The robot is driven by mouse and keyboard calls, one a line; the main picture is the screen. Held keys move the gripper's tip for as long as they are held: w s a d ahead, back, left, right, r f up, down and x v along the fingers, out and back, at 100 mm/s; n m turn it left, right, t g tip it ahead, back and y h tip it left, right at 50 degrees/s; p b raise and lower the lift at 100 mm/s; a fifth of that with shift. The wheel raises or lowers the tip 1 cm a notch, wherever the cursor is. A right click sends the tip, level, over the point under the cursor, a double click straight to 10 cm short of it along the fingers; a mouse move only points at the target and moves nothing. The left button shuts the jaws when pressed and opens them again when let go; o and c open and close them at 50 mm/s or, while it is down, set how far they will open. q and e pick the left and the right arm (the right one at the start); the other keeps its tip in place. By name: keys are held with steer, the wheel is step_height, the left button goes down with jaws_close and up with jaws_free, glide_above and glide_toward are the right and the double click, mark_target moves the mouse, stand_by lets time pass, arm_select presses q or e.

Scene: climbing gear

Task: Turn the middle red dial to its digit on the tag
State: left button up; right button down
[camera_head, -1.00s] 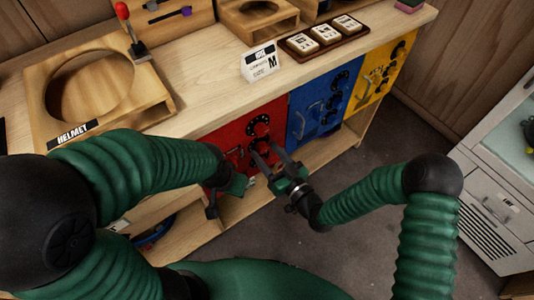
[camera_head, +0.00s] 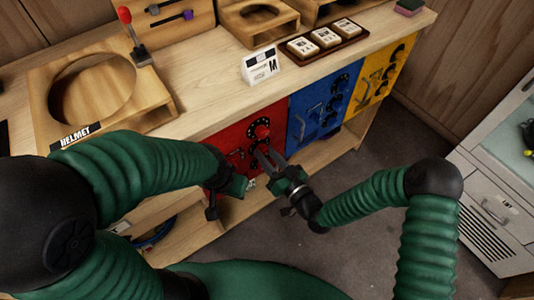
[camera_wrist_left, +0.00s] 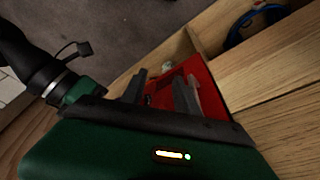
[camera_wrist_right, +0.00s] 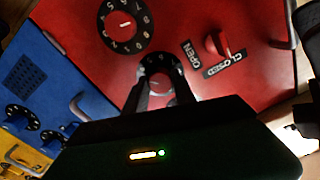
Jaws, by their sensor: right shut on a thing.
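The red door (camera_head: 225,140) on the bench front carries black numbered dials with red knobs. The top red dial (camera_head: 262,132) shows in the head view. My right gripper (camera_head: 262,155) is just below it, shut on the knob of a dial (camera_wrist_right: 160,84), which I take for the middle red dial. Its digits are partly hidden by the fingers. Another red dial (camera_wrist_right: 124,25) and a red knob (camera_wrist_right: 215,44) between OPEN and CLOSED labels show clear of the fingers. My left gripper (camera_wrist_left: 162,92) is open and empty near the red door. The white tag (camera_head: 262,65) stands on the bench; its digits are too small to read.
A blue door (camera_head: 312,108) and a yellow door (camera_head: 380,75) with similar dials and handles are to the right. A wooden helmet stand (camera_head: 60,120) and a tray of cards (camera_head: 326,40) are on the bench. A pale cabinet (camera_head: 500,180) stands at the right.

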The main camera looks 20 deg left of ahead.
steer(key=shift+m, duration=0.7)
steer(key=c, duration=1)
jaws_free()
steer(key=shift+w, duration=0.1)
steer(key=shift+c, duration=0.2)
steer(key=p+v, duration=0.2)
steer(key=v, duration=1.5)
steer(key=shift+f, duration=0.15)
